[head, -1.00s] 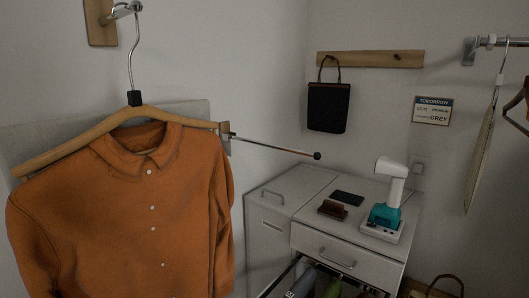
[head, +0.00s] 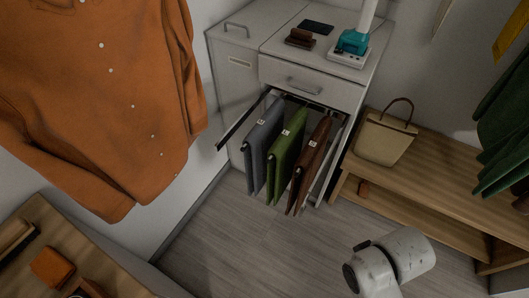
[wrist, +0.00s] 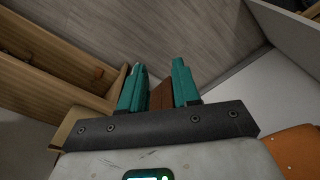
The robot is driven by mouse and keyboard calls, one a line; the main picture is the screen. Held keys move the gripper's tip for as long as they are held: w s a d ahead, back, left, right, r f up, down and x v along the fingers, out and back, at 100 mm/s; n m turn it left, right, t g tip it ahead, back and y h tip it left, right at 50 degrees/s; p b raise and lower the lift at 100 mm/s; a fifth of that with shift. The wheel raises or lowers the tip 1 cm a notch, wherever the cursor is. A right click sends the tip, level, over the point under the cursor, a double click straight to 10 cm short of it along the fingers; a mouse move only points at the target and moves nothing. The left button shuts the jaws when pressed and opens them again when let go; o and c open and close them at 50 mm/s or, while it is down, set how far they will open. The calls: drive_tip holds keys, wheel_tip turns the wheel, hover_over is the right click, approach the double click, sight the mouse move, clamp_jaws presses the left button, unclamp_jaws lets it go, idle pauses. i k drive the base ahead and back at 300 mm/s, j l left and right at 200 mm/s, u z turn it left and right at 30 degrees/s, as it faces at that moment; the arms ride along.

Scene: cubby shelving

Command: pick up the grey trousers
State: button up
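The grey trousers (head: 262,146) hang folded on the left of a pull-out rack under the cabinet drawer in the head view. The green trousers (head: 287,150) hang in the middle and the brown trousers (head: 311,162) on the right. The grey trousers are not visible in the wrist view. The head view does not show my fingers.
The rack (head: 247,123) sticks out from the white cabinet (head: 312,82). A wooden bench (head: 435,170) with a beige bag (head: 384,138) stands right of it. An orange shirt (head: 100,100) hangs at the left. The floor (head: 240,240) before the rack is clear.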

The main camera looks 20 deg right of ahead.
sight(260, 138)
drive_tip(key=u, duration=1)
drive_tip(key=i+l+u, duration=0.1)
drive_tip(key=u, duration=0.4)
drive_tip(key=l+u, duration=0.1)
drive_tip(key=u, duration=0.85)
drive_tip(key=l+u, duration=0.15)
drive_tip(key=u, duration=0.85)
drive_tip(key=l+u, duration=0.1)
drive_tip(key=u, duration=0.4)
drive_tip(key=k, duration=0.1)
drive_tip(key=z, duration=0.45)
drive_tip(key=l+z, duration=0.15)
drive_tip(key=z, duration=0.35)
drive_tip(key=l+z, duration=0.1)
drive_tip(key=z, duration=0.85)
drive_tip(key=l+z, duration=0.15)
drive_tip(key=z, duration=0.3)
drive_tip(key=l+z, duration=0.1)
drive_tip(key=z, duration=0.4)
drive_tip(key=i+l+z, duration=0.35)
drive_tip(key=z, duration=0.15)
drive_tip(key=i+l, duration=0.1)
